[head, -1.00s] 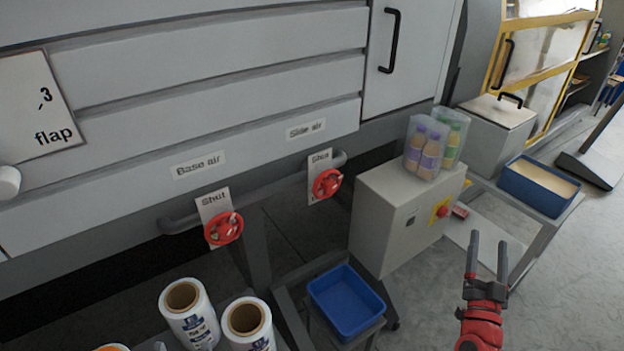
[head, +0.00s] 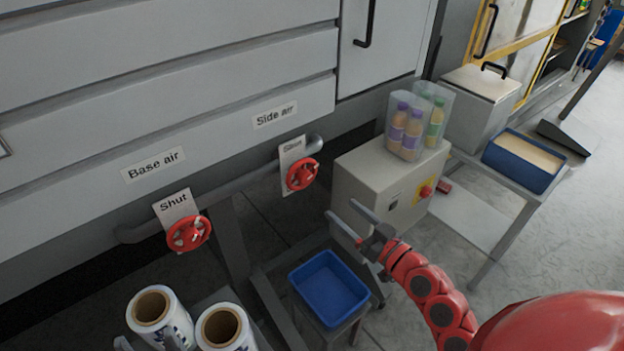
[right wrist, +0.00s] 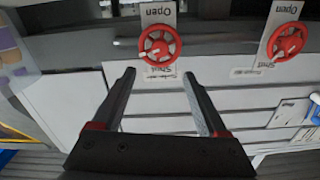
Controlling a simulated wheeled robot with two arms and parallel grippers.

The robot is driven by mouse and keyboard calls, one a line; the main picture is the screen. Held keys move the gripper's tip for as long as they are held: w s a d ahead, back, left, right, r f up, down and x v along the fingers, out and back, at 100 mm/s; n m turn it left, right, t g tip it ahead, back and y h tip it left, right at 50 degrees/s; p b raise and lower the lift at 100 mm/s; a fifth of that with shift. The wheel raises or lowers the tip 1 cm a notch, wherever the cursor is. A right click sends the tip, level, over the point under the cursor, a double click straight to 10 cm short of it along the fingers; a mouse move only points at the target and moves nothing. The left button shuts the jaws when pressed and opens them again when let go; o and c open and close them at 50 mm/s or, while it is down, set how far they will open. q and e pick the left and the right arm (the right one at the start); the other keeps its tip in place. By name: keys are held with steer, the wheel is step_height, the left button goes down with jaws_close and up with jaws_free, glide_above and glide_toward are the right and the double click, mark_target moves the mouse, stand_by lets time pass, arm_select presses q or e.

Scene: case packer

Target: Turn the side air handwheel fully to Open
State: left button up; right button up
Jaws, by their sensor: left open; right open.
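The side air handwheel (head: 303,174) is red and sits on a grey pipe under the "Side air" label (head: 275,115). A card with "Shut" (head: 291,150) shows above it. In the right wrist view, upside down, the wheel (right wrist: 160,45) lies beyond the fingertips, between "Open" (right wrist: 158,12) and "Shut". A pale mark shows on the wheel towards the Shut side. My right gripper (head: 341,207) is open and empty, right of and below the wheel, apart from it; it also shows in the right wrist view (right wrist: 160,75). My left gripper (head: 147,341) is open, only its fingertips showing at the bottom edge.
The red base air handwheel (head: 189,234) is left on the same pipe. A grey cabinet (head: 365,194) with bottles and a red knob stands right of the side air wheel. A blue bin (head: 328,288) is below. White film rolls (head: 160,312) stand at lower left.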

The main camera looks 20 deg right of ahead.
mark_target(307, 179)
steer(key=p+x, duration=0.4)
steer(key=x, duration=0.7)
steer(key=shift+w, duration=0.2)
steer(key=shift+w+a, duration=0.25)
steer(key=shift+w, duration=0.3)
steer(key=shift+f, duration=0.1)
jaws_close()
